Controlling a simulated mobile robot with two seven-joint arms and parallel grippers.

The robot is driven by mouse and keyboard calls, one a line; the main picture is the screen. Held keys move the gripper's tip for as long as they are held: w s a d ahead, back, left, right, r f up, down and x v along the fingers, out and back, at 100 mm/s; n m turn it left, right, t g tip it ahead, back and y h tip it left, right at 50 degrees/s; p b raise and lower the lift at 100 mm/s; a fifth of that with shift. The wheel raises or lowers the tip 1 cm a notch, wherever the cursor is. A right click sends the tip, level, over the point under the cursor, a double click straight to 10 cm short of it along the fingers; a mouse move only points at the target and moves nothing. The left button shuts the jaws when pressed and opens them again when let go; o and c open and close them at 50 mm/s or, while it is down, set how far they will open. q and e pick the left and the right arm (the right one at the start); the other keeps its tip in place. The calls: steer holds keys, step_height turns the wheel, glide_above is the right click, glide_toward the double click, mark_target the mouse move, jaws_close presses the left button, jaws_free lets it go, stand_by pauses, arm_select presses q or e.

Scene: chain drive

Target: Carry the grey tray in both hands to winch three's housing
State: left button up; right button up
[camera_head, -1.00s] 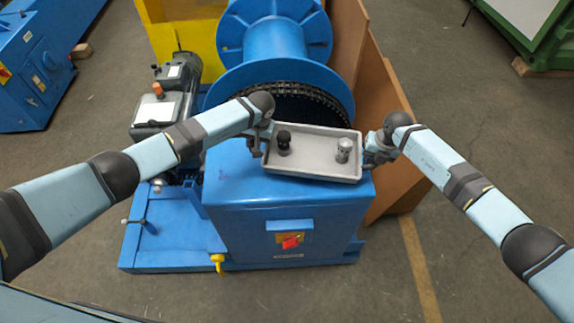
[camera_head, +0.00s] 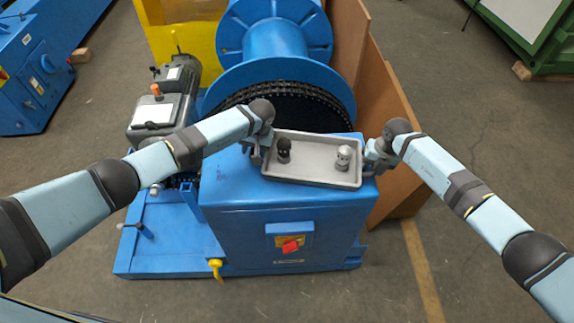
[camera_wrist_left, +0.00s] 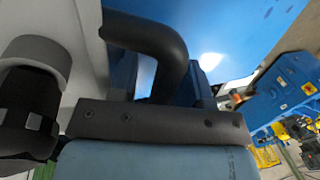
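The grey tray (camera_head: 313,179) is a shallow rectangle above the top of the blue winch housing (camera_head: 275,208) in the head view. I cannot tell whether the tray touches the housing top. The left wrist view shows a dark curved bar (camera_wrist_left: 165,45) close up.
Behind the housing are a black chain (camera_head: 335,110) and a large blue drum (camera_head: 275,45). A motor (camera_head: 165,110) stands to the left, and brown panels (camera_head: 395,130) to the right. A yellow knob (camera_head: 216,266) projects at the lower front. Open floor lies to the right.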

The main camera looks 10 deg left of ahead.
arm_select(q)
steer(key=v, duration=1.2)
arm_select(e)
step_height(320, 180, up, 12)
steer(key=d, duration=0.2)
arm_select(q)
steer(key=shift+s, duration=0.1)
arm_select(e)
steer(key=shift+f, duration=0.2)
